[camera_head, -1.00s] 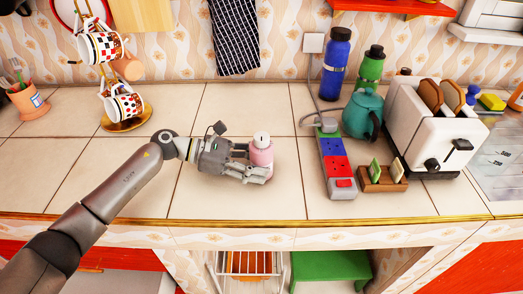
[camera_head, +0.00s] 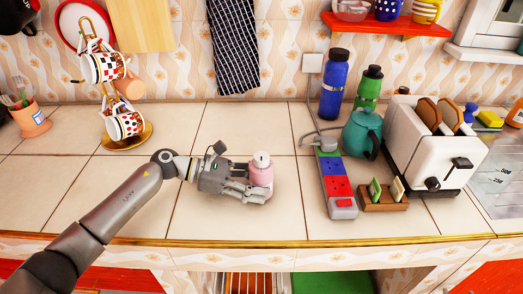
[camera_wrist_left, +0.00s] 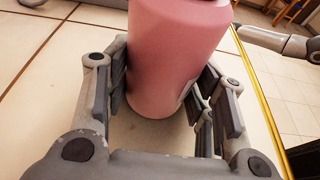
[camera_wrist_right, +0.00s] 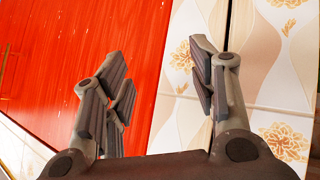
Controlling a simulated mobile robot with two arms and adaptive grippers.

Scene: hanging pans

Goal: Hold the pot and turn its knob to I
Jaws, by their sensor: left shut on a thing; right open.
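The pink pot (camera_head: 261,175) stands upright on the tiled counter in the head view, with a pale knob (camera_head: 261,158) on top bearing a dark mark too small to read. My left gripper (camera_head: 252,182) is shut on the pot's body from the left. In the left wrist view the pot (camera_wrist_left: 172,60) sits between both fingers; its top is cut off. My right gripper (camera_wrist_right: 165,85) is open and empty in the right wrist view, in front of a red panel and patterned tiles. It is not in the head view.
A power strip (camera_head: 337,185), wooden toast holder (camera_head: 383,196), teal teapot (camera_head: 362,133) and toaster (camera_head: 432,140) stand to the right. A mug rack (camera_head: 127,140) stands at the left. The counter (camera_head: 215,222) around the pot is clear up to its gold front edge.

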